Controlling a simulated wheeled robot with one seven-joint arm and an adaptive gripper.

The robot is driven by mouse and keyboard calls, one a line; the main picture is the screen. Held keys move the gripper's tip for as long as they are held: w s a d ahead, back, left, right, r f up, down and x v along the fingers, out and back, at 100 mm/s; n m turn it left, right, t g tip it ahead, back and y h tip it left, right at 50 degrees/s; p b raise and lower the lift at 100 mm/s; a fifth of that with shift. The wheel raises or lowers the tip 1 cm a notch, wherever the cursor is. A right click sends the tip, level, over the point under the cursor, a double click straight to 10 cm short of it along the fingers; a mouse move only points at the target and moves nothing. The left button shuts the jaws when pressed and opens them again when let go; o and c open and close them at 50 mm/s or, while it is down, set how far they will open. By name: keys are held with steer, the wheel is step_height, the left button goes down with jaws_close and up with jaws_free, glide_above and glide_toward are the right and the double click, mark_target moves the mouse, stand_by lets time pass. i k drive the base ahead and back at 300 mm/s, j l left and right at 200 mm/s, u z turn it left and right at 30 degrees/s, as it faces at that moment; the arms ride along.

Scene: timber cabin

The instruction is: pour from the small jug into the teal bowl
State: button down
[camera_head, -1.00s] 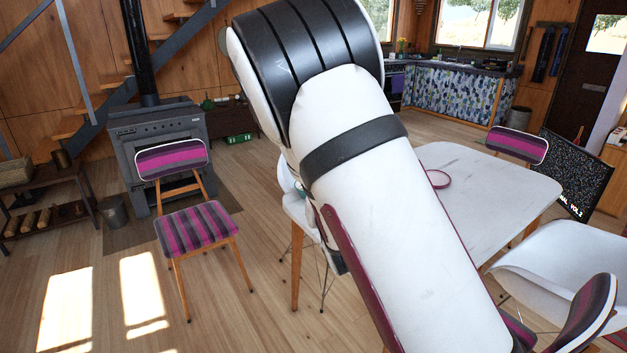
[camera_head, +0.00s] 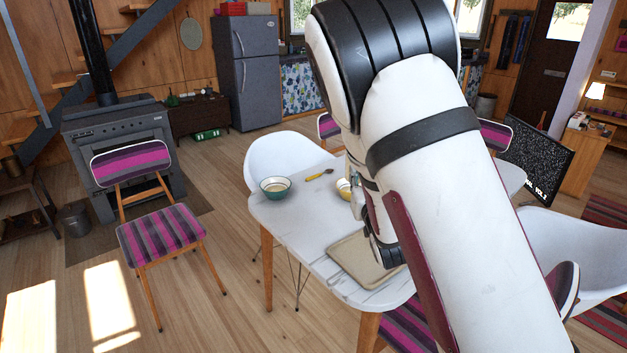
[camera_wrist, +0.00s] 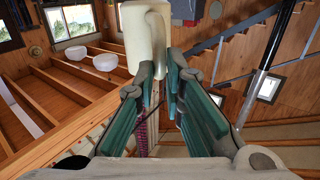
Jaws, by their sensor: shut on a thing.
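The teal bowl (camera_head: 275,188) stands upright near the left corner of the white table (camera_head: 300,236); its inside looks pale. In the wrist view, my gripper (camera_wrist: 160,82) is shut on the small jug (camera_wrist: 147,38), a smooth cream vessel seen beyond the fingertips at the top. In the head view my white arm covers most of my gripper, and I cannot make out the jug for certain. The bowl is left of my arm there.
A yellow spoon (camera_head: 320,174) lies behind the bowl. A yellowish vessel (camera_head: 343,189) is partly hidden by my arm. A beige tray (camera_head: 358,258) lies at the table's front. A white chair (camera_head: 283,152) stands behind the table, a striped chair (camera_head: 160,236) on the left.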

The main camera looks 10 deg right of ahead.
mark_target(276, 187)
steer(key=i+j+z, duration=0.1)
steer(key=j+z, duration=0.2)
steer(key=i+j+z, duration=0.1)
steer(key=j+z, duration=0.5)
steer(key=i+j+z, duration=0.1)
steer(key=j+z, duration=0.25)
steer(key=j, duration=1.15)
